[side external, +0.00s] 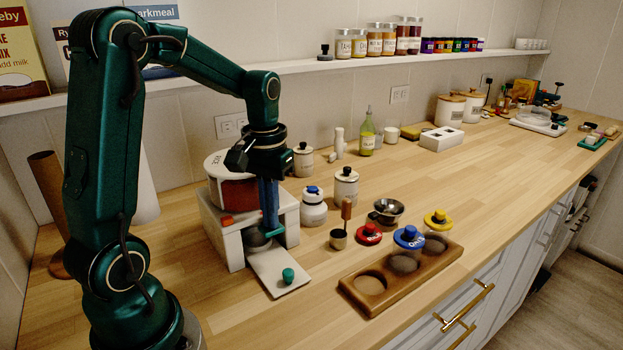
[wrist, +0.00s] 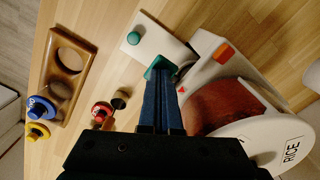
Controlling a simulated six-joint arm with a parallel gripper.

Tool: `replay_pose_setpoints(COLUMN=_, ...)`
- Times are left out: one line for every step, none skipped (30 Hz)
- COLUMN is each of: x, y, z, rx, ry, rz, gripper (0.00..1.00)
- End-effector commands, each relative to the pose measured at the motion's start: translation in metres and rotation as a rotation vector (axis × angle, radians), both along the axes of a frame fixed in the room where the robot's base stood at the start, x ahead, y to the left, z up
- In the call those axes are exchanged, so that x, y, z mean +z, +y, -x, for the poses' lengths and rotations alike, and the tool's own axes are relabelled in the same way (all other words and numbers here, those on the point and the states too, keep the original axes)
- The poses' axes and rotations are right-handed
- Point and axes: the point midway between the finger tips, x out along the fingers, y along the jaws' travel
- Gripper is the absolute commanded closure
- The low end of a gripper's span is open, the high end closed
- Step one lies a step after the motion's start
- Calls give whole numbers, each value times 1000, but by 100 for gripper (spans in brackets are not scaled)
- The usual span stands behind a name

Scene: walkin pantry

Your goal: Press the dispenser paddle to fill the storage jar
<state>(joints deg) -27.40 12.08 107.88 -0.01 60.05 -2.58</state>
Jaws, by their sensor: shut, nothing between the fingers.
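The white dispenser (side external: 283,214) holds a red-brown fill under a round lid, marked RICE in the wrist view (wrist: 291,150). My gripper (side external: 270,228) is shut, pointing down at the dispenser's front. Its blue fingers end at a teal piece, apparently the paddle (wrist: 154,73); they look close to or touching it, but I cannot tell which. A grey, rounded, glassy shape (side external: 257,239), possibly the storage jar, sits under the dispenser, partly hidden. A green knob (side external: 288,275) stands on the white board (side external: 270,287) in front, also seen in the wrist view (wrist: 133,38).
A wooden rack (side external: 372,307) with round recesses lies to the right. Blue-lidded (side external: 409,238) and yellow-lidded (side external: 437,220) jars, a red lid (side external: 369,234) and a small metal cup (side external: 338,238) are nearby. A white canister (side external: 313,207) stands behind.

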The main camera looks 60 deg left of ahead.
Motion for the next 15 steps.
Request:
replay_pose_setpoints(x=-1, y=0, z=0, rx=0, ry=2, rz=1, gripper=100)
replay_pose_setpoints(x=-2, y=0, z=0, rx=0, ry=1, rz=0, gripper=100)
replay_pose_setpoints(x=-3, y=0, z=0, rx=0, ry=1, rz=0, gripper=100)
replay_pose_setpoints(x=-3, y=0, z=0, rx=0, ry=0, rz=0, gripper=100)
replay_pose_setpoints(x=-3, y=0, z=0, rx=0, ry=0, rz=0, gripper=100)
replay_pose_setpoints(x=-3, y=0, z=0, rx=0, ry=0, rz=0, gripper=100)
replay_pose_setpoints(x=-3, y=0, z=0, rx=0, ry=0, rz=0, gripper=100)
replay_pose_setpoints(x=-3, y=0, z=0, rx=0, ry=0, rz=0, gripper=100)
replay_pose_setpoints(x=-2, y=0, z=0, rx=0, ry=0, rz=0, gripper=100)
replay_pose_setpoints(x=-2, y=0, z=0, rx=0, ry=-1, rz=0, gripper=100)
replay_pose_setpoints(x=-1, y=0, z=0, rx=0, ry=-1, rz=0, gripper=100)
replay_pose_setpoints(x=0, y=0, z=0, rx=0, ry=-1, rz=0, gripper=100)
replay_pose_setpoints(x=2, y=0, z=0, rx=0, ry=-2, rz=-1, gripper=100)
replay_pose_setpoints(x=4, y=0, z=-1, rx=0, ry=-3, rz=-1, gripper=100)
replay_pose_setpoints(x=7, y=0, z=-1, rx=0, ry=-3, rz=-2, gripper=100)
